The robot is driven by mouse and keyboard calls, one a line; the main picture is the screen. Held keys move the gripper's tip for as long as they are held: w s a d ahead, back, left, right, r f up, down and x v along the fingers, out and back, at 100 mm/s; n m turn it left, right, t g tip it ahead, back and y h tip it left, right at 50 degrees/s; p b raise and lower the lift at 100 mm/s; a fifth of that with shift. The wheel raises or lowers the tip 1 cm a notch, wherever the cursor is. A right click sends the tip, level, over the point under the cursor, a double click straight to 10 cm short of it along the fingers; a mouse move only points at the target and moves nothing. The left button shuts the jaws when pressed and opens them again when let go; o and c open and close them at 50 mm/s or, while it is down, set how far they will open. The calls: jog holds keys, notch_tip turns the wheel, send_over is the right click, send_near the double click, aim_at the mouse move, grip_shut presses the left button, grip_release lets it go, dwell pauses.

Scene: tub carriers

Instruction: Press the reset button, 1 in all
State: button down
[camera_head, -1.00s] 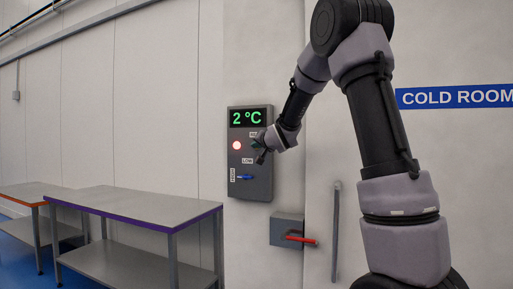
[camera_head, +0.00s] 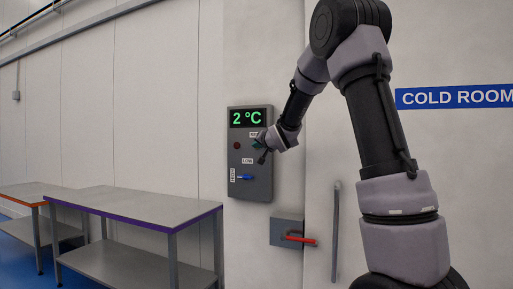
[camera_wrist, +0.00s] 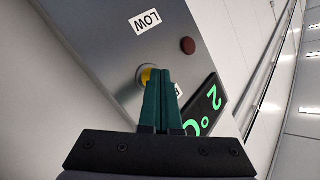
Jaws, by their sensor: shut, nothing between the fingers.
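A grey control panel (camera_head: 250,190) hangs on the wall; it also shows in the wrist view (camera_wrist: 95,35). A yellow button (camera_wrist: 147,76) in a pale ring sits on it, partly hidden behind my green fingers. A label beside it is mostly covered and I cannot read it in full. My gripper (camera_wrist: 165,72) is shut and empty, its tips at the button; I cannot tell whether they touch it. In the head view my gripper (camera_head: 261,151) is at the panel's right side and hides the button. A round red lamp (camera_head: 237,146) is dark; it also shows in the wrist view (camera_wrist: 188,46).
The panel's display (camera_head: 248,118) reads 2 °C in green. A blue switch (camera_head: 245,178) sits low on the panel, near LOW and HIGH labels. A box with a red handle (camera_head: 299,238) is below right. A steel table (camera_head: 140,205) stands at left.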

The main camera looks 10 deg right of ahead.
jog(key=shift+s, duration=0.1)
jog(key=shift+s+a, duration=0.5)
jog(key=shift+s, duration=0.1)
jog(key=shift+s+a, duration=0.75)
jog(key=shift+s, duration=0.3)
jog(key=shift+s+a, duration=0.7)
jog(key=shift+s, duration=0.3)
jog(key=s+d+g+h, duration=0.15)
jog(key=s+d, duration=0.25)
jog(key=s, duration=0.4)
jog(key=s+d+g, duration=0.3)
jog(key=s, duration=0.6)
jog(key=s+f+g, duration=0.2)
jog(key=s+f, duration=0.1)
jog(key=s, duration=0.7)
jog(key=s+f+n+g, duration=0.1)
jog(key=s+f+g, duration=0.1)
jog(key=s, duration=0.9)
jog(key=shift+a+f+n+y, duration=0.3)
jog(key=shift+a+f+y, duration=0.15)
jog(key=shift+f, duration=0.45)
